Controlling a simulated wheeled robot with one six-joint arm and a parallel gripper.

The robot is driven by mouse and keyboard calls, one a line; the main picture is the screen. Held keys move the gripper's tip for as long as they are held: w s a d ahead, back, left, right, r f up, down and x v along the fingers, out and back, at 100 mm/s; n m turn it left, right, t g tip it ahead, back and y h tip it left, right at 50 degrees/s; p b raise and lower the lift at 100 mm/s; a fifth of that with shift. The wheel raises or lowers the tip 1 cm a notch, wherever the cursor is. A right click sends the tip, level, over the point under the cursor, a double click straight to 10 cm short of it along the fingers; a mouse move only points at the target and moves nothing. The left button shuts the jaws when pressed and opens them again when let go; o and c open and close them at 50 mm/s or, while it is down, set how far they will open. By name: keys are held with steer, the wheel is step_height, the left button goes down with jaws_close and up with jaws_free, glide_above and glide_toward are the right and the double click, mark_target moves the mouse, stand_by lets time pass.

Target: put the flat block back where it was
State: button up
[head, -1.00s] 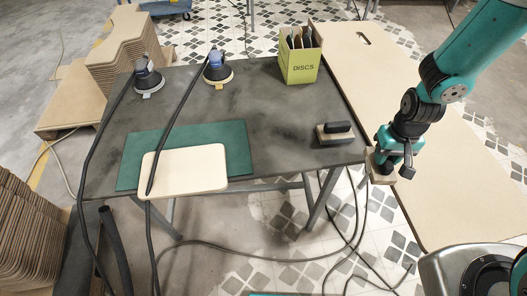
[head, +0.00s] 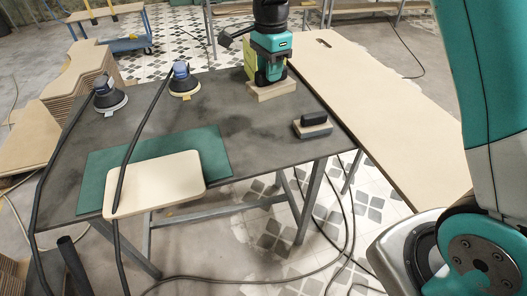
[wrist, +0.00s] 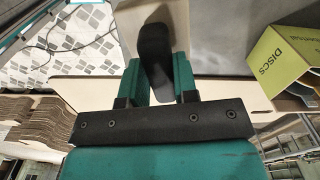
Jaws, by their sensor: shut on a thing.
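The flat block (head: 274,92) is pale brown and shows at the far right part of the dark table (head: 235,150). My gripper (head: 270,75) is above it, pointing down, shut on its dark grip. In the wrist view the dark grip (wrist: 155,55) is between the teal fingers of my gripper (wrist: 158,75). The block is level, low over the table top; I cannot tell whether it touches it. A second block (head: 313,126) with a black grip lies on the table, nearer its right front edge, apart from my gripper.
The green DISCS box (wrist: 285,55) stands close behind my gripper, mostly hidden in the head view. Two sanders (head: 182,82) with hoses are at the table's back left. A pale board (head: 160,182) overlaps a green sheet (head: 212,150). The table's middle is clear.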

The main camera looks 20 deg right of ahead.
steer(key=shift+w+a+r+m+b, duration=0.1)
steer(key=shift+a+r+m+b, duration=0.1)
steer(key=shift+a+r+m, duration=0.25)
steer(key=shift+w+a+r+m+b, duration=0.15)
steer(key=shift+a+r+m, duration=0.1)
steer(key=shift+r+m, duration=0.4)
steer(key=shift+s, duration=0.15)
step_height(320, 180, down, 19)
steer(key=p, duration=0.3)
steer(key=shift+f, duration=0.1)
steer(key=shift+f, duration=0.1)
steer(key=o, duration=0.9)
steer(key=shift+o, duration=0.2)
